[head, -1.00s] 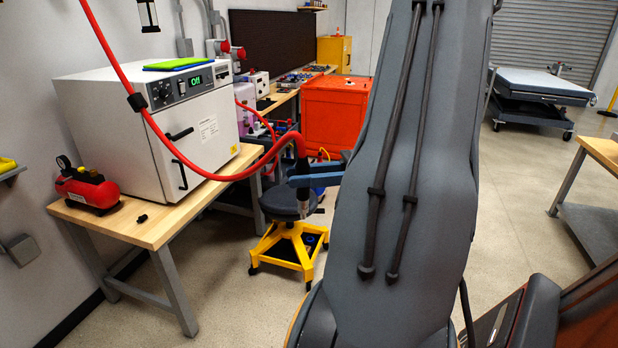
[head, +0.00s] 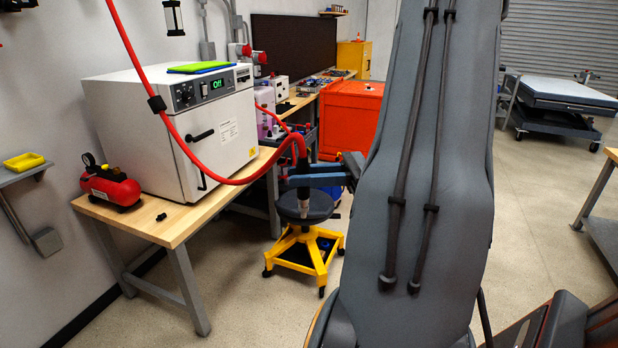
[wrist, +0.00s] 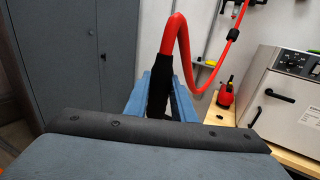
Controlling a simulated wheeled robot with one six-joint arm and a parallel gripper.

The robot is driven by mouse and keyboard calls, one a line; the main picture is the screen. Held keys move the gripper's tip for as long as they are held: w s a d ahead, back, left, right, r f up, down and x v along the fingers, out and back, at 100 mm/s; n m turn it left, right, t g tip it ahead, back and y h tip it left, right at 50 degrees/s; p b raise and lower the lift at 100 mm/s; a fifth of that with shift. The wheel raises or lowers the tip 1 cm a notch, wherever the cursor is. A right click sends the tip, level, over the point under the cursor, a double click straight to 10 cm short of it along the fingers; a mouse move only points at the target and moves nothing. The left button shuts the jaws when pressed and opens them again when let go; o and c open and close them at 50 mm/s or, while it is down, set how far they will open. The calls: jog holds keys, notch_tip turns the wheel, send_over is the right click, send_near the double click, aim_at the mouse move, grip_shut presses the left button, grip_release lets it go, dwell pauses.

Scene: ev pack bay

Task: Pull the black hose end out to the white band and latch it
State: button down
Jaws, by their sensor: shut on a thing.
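The red hose (head: 212,168) hangs down from above at the left, sags past the white oven and rises to an arch. Its black end (head: 302,167) points down from that arch. My gripper (head: 304,180), with blue fingers, is shut around the black end, above the stool seat. In the wrist view the black end (wrist: 158,88) stands between the blue fingers of my gripper (wrist: 160,90), with the red hose (wrist: 184,50) looping up and right. I cannot make out the white band clearly; the lower tip is small and dark against the stool.
A white oven (head: 170,130) and a red air tank (head: 110,188) stand on the wooden bench (head: 168,228). A yellow-based stool (head: 305,255) is below my gripper. An orange cabinet (head: 350,120) is behind. Grey lockers (wrist: 75,60) show in the wrist view.

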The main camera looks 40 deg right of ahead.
jog(key=shift+w+a, duration=0.3)
jog(key=shift+w, duration=0.7)
jog(key=shift+w+a, duration=0.3)
jog(key=shift+w, duration=0.65)
jog(key=w+a+b, duration=0.2)
jog(key=w+a, duration=0.2)
jog(key=w, duration=1.1)
jog(key=w+a+b, duration=0.2)
jog(key=w+a, duration=0.3)
jog(key=w, duration=1)
jog(key=shift+w+a, duration=0.2)
jog(key=shift+w, duration=0.1)
